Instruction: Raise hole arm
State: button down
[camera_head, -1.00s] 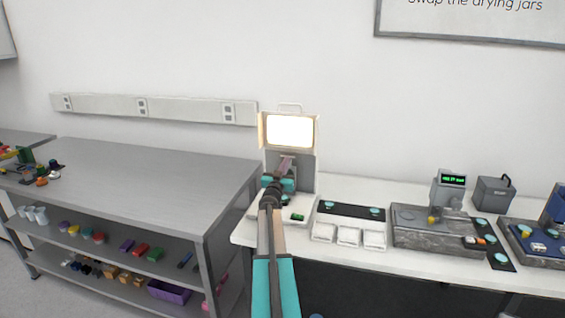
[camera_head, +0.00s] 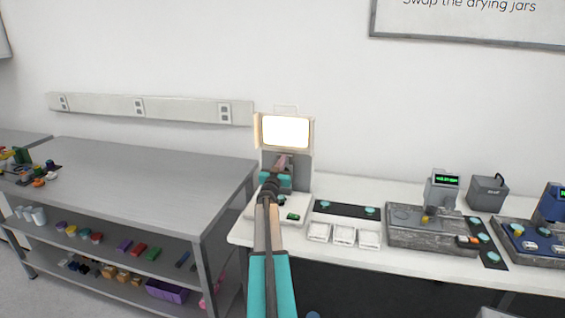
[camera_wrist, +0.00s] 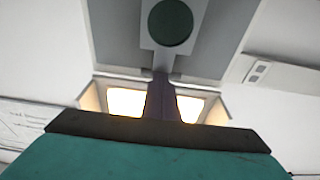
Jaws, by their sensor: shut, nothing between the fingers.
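The interferometer stands at the back left of the white bench, a grey upright body (camera_head: 300,175) with a brightly lit window (camera_head: 285,131) on top. My gripper (camera_head: 282,161) is in front of its body, below the lit window. In the wrist view my dark fingers (camera_wrist: 162,92) are together and empty, pointing at a grey block with a round dark green disc (camera_wrist: 170,22). The lit window (camera_wrist: 126,101) shows on both sides of the fingers. I cannot tell which part is the hole arm, nor whether the fingers touch the block. My arm hides part of the base.
Right of the interferometer lie a black mat (camera_head: 345,208) with teal pieces and several white trays (camera_head: 344,236). Further right is a stone-grey instrument (camera_head: 405,235) with a green display. A grey steel table (camera_head: 130,180) stands left.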

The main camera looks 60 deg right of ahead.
jog(key=r+b+v, duration=0.2)
jog(key=b+v, duration=0.2)
jog(key=v, duration=2)
jog(key=shift+a+b, duration=0.2)
jog(key=shift+b, duration=0.1)
jog(key=shift+r, duration=0.1)
dwell(0.5)
